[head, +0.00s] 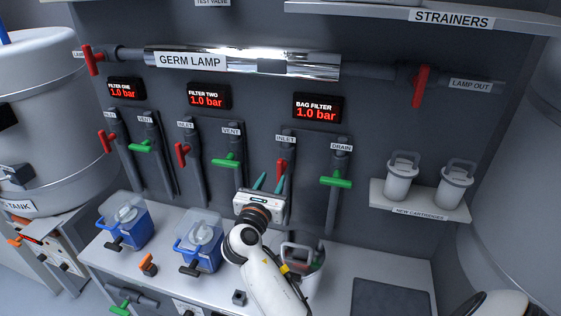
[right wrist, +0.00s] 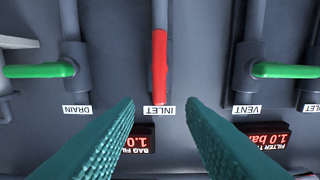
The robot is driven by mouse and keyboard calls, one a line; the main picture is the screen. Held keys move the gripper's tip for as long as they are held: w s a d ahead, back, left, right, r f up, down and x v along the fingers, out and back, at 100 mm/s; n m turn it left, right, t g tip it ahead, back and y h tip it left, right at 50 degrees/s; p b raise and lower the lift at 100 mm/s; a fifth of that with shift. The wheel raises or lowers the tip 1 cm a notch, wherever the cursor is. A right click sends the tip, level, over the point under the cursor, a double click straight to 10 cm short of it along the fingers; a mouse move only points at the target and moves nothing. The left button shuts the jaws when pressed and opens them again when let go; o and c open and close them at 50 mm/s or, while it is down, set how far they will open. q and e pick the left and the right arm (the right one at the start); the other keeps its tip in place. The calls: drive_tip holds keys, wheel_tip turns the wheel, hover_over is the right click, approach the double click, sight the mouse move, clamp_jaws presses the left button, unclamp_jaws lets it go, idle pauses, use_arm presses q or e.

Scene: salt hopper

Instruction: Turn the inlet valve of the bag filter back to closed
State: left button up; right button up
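The bag filter's inlet valve has a red handle (head: 282,168) on a grey vertical pipe, below the INLET label and the bag filter display (head: 317,107). In the right wrist view, which is upside down, the red handle (right wrist: 159,67) lies along its pipe. My right gripper (head: 270,183) is in front of this valve, with its two teal fingers apart. In the right wrist view the open fingers (right wrist: 160,103) stand either side of the handle's line, with nothing gripped. In the head view the fingers and gripper body hide the lower pipe. My left gripper is out of view.
The green drain handle (head: 336,182) is right of the inlet and the green vent handle (head: 227,163) left; both lie crosswise. Blue-based filter housings (head: 198,240) stand on the bench. A shelf (head: 418,207) with white cartridges juts out at right.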

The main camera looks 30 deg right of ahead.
sight(279, 167)
drive_tip(key=p+x, duration=0.1)
drive_tip(key=x, duration=0.7)
drive_tip(key=shift+f, duration=0.1)
drive_tip(key=shift+c, duration=0.6)
clamp_jaws()
